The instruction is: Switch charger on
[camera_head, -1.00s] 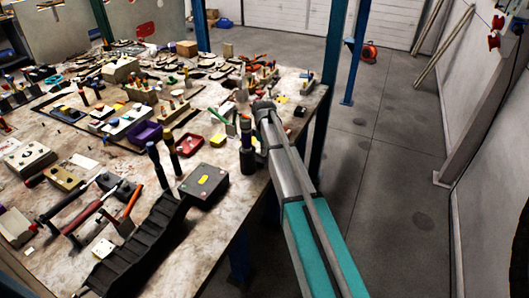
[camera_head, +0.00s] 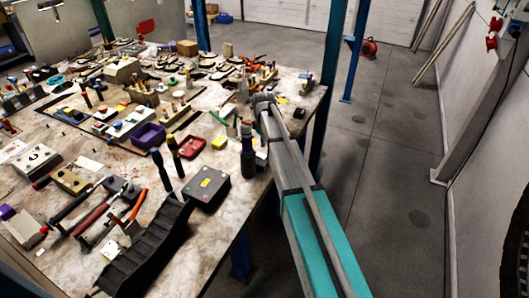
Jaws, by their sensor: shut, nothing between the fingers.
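I cannot pick out a charger or its switch for certain. My arm (camera_head: 320,235), grey and teal, reaches up from the bottom to the table's right edge. Its far end is a grey joint (camera_head: 264,102) beside a dark upright cylinder (camera_head: 248,158); I cannot tell whether they touch. I cannot make out my gripper or its fingers.
The worktable (camera_head: 215,245) is crowded with tools, blocks and small boxes. A black stepped strip (camera_head: 145,250) lies at its near edge. A blue post (camera_head: 348,55) stands behind. Red fittings (camera_head: 492,42) are on the right wall. The floor (camera_head: 390,190) right of the table is clear.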

